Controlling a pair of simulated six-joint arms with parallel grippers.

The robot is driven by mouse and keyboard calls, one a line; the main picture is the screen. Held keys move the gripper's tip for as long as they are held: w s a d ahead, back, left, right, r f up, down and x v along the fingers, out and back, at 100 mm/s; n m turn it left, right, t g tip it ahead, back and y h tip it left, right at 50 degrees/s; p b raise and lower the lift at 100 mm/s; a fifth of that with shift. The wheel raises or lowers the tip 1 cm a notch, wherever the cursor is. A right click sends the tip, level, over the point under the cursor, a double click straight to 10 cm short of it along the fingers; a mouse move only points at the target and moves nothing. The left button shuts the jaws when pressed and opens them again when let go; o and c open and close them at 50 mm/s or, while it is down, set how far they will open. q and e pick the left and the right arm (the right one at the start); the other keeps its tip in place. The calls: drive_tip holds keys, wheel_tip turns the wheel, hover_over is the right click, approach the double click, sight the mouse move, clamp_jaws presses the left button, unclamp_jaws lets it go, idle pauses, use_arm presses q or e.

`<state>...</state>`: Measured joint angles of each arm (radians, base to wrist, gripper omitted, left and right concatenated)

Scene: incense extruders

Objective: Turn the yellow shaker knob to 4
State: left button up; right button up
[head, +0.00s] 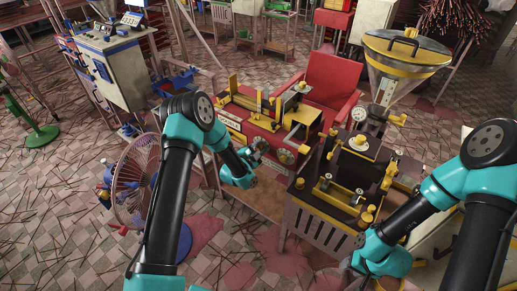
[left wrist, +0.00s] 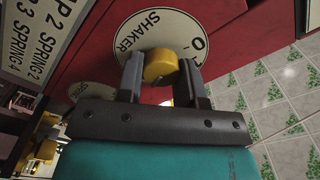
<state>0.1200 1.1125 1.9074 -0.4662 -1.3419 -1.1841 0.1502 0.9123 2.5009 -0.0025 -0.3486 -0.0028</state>
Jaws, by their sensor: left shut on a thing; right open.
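The yellow shaker knob (left wrist: 161,66) sits on a round white dial plate (left wrist: 135,33) marked SHAKER on the red machine's front. My left gripper (head: 258,150) reaches the front of the red machine (head: 268,128). In the left wrist view its two dark fingers (left wrist: 162,80) are closed on either side of the knob. A 0 with a dash shows on the plate; other numbers and the knob's pointer are hidden or unclear. My right gripper (head: 352,266) is open, low in front of the dark machine, apart from the knob.
A second round dial plate (left wrist: 90,91) lies beside the shaker dial, with a white label plate (left wrist: 45,35) nearby. A pink fan (head: 136,180) stands left of my left arm. The dark machine (head: 345,185) with yellow parts stands at right.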

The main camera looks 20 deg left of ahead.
idle(0.3)
use_arm(q)
drive_tip(key=o, duration=0.9)
drive_tip(key=v, duration=1.7)
drive_tip(key=shift+s+a, duration=0.15)
drive_tip(key=shift+s, duration=0.05)
